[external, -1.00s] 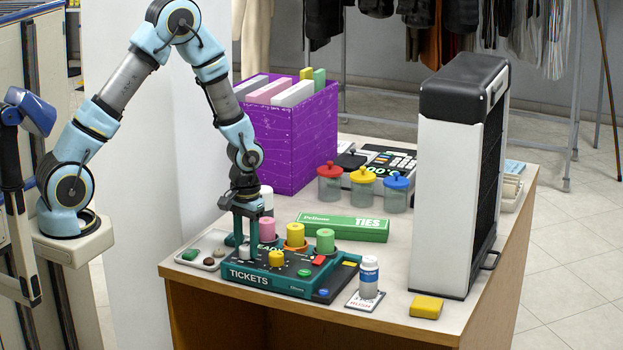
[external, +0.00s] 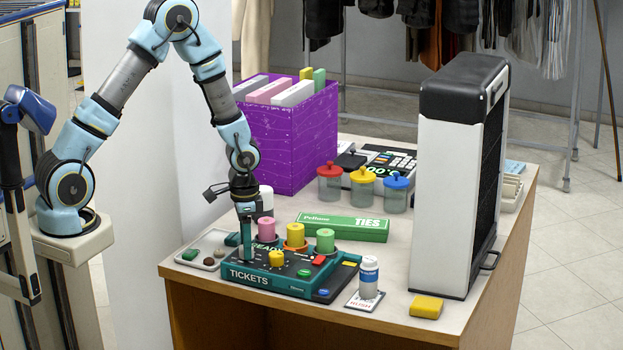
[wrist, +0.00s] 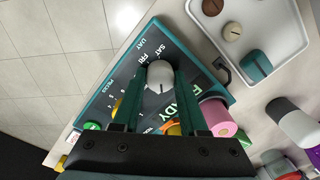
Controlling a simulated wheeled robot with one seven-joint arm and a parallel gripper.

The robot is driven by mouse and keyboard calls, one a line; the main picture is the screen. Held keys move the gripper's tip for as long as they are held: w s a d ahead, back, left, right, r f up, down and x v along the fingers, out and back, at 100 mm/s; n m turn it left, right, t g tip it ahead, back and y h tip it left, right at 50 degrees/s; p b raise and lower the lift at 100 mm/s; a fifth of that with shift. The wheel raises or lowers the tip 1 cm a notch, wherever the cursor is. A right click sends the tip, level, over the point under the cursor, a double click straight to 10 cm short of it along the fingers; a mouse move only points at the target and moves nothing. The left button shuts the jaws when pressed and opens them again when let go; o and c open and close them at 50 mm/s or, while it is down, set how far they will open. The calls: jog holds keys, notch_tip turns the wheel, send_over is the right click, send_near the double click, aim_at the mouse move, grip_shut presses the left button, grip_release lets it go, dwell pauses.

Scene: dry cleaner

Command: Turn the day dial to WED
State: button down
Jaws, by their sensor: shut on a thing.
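The ticket machine (external: 262,277) is a dark teal box on the counter, lettered TICKETS. In the wrist view, its sloped panel (wrist: 135,50) carries a light grey day dial (wrist: 160,73) with SAT and FRI printed beside it. My gripper (wrist: 163,82) is shut on this dial, one finger on each side. A dark pointer line on the dial faces the lower side of the wrist picture; the label it meets is hidden. In the external view, my gripper (external: 246,248) reaches down to the panel's left end, and its fingers mostly hide the dial.
A yellow knob (external: 276,258) sits close right of my gripper. Pink (external: 267,229), orange (external: 295,234) and green (external: 325,240) rolls stand behind the panel. A white tray (wrist: 285,15) with small pieces lies beside the machine. A purple box (external: 290,140) stands behind.

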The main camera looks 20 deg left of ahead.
jog(key=m+p, duration=0.1)
jog(key=m, duration=0.4)
jog(key=shift+d+r+m, duration=0.1)
jog(key=shift+r+m, duration=0.05)
jog(key=shift+m, duration=0.15)
jog(key=shift+m+p, duration=0.85)
jog(key=shift+m, duration=1.05)
jog(key=shift+c, duration=2.2)
grip_release()
notch_tip(320, 180, up, 11)
jog(key=shift+s+f+b, duration=0.2)
jog(key=shift+b, duration=0.1)
